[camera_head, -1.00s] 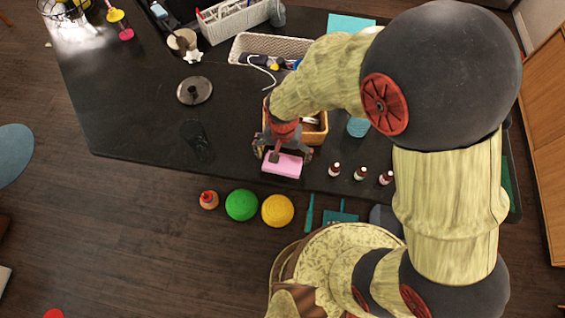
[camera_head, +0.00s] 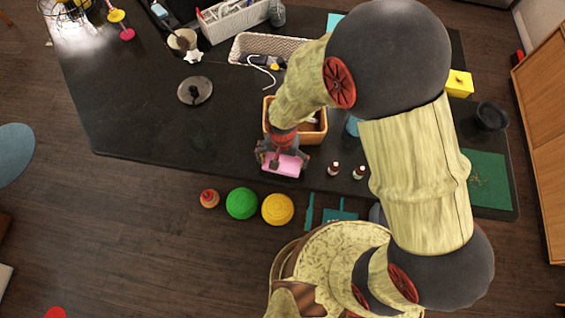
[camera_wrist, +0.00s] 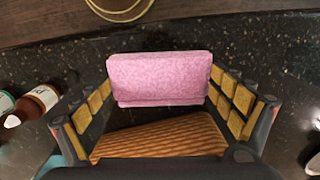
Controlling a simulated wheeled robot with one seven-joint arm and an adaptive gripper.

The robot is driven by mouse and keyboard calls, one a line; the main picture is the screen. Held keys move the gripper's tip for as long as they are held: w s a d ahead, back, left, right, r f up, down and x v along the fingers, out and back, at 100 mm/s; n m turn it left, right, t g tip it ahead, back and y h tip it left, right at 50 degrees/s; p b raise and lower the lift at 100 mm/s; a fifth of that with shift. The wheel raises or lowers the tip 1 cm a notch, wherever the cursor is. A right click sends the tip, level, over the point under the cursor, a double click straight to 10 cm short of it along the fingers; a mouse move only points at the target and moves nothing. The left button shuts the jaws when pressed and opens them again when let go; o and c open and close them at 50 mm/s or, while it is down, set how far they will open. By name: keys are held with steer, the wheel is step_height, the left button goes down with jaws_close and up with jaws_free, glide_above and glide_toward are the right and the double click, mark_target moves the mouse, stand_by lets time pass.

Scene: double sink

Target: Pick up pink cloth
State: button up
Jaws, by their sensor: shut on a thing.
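The pink cloth (camera_head: 285,166) is a folded block near the front edge of the dark counter. My gripper (camera_head: 283,160) points down over it and is shut on it. In the wrist view the cloth (camera_wrist: 160,78) spans the gap between the two padded fingers of my gripper (camera_wrist: 160,95). Its near face is plain to see. Whether its underside touches the counter, I cannot tell.
An orange wicker basket (camera_head: 318,138) stands right behind the gripper. Small brown bottles (camera_head: 334,169) stand to the right. A round lid (camera_head: 195,91) lies at the left, with clear counter around it. A white wicker basket (camera_head: 240,45) is farther back.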

steer(key=shift+c, duration=0.8)
steer(key=shift+w+r, duration=0.1)
steer(key=shift+r, duration=0.45)
steer(key=s+d+r+b, duration=0.2)
steer(key=s+d+r, duration=0.3)
steer(key=s+r, duration=0.7)
steer(key=shift+s+d+b, duration=0.2)
steer(key=shift+s+b, duration=0.15)
steer(key=shift+s, duration=0.2)
steer(key=o, duration=0.5)
steer(key=c, duration=0.5)
